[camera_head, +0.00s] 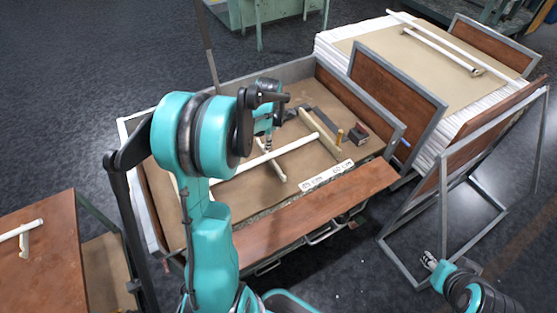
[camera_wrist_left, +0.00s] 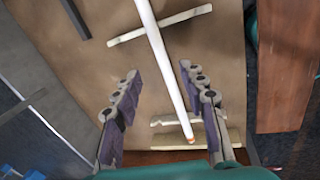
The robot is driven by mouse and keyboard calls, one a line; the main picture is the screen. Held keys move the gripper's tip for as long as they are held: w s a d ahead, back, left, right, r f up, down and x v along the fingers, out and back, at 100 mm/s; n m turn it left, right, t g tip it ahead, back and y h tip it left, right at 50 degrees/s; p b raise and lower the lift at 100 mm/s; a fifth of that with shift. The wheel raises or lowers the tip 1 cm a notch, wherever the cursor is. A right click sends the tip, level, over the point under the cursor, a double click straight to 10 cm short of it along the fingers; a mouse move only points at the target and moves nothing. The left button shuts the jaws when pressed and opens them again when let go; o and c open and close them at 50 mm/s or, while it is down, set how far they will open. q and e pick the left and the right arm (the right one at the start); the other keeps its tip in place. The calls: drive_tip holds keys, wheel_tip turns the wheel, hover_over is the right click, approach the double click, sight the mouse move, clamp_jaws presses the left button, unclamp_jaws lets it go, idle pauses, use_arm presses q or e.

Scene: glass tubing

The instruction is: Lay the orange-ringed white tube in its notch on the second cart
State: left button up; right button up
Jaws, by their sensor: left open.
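A long white tube (camera_head: 290,150) lies across pale wooden supports on the middle cart (camera_head: 235,208). In the left wrist view the tube (camera_wrist_left: 166,62) runs between my fingers, with a small orange mark at its near end. It crosses a thin pale crosspiece (camera_wrist_left: 126,38), and its near end is over a pale notched block (camera_wrist_left: 222,138). I cannot tell whether it is seated in a notch. My left gripper (camera_head: 268,146) is open above the tube; its fingers (camera_wrist_left: 160,72) stand apart on either side. My right gripper (camera_head: 428,260) is at the lower right, its jaws too small to read.
A dark bar and small tools (camera_head: 357,133) lie on the middle cart, near a white marked strip (camera_head: 327,175). A padded cart (camera_head: 372,47) with white tubes stands at the upper right. A brown table (camera_head: 45,265) with a white piece is at left. A grey frame (camera_head: 443,205) stands right.

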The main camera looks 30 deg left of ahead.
use_arm(q)
drive_tip(key=s+d+r+m+t, duration=0.3)
drive_tip(key=s+d+r+m, duration=0.3)
drive_tip(key=d+r+m, duration=0.5)
drive_tip(key=s+d+f+m+t+h, duration=0.1)
drive_tip(key=s+d+m+t+h, duration=0.1)
drive_tip(key=s+d+m, duration=0.9)
drive_tip(key=d+m, duration=0.2)
drive_tip(key=m, duration=0.5)
drive_tip(key=shift+t, duration=0.4)
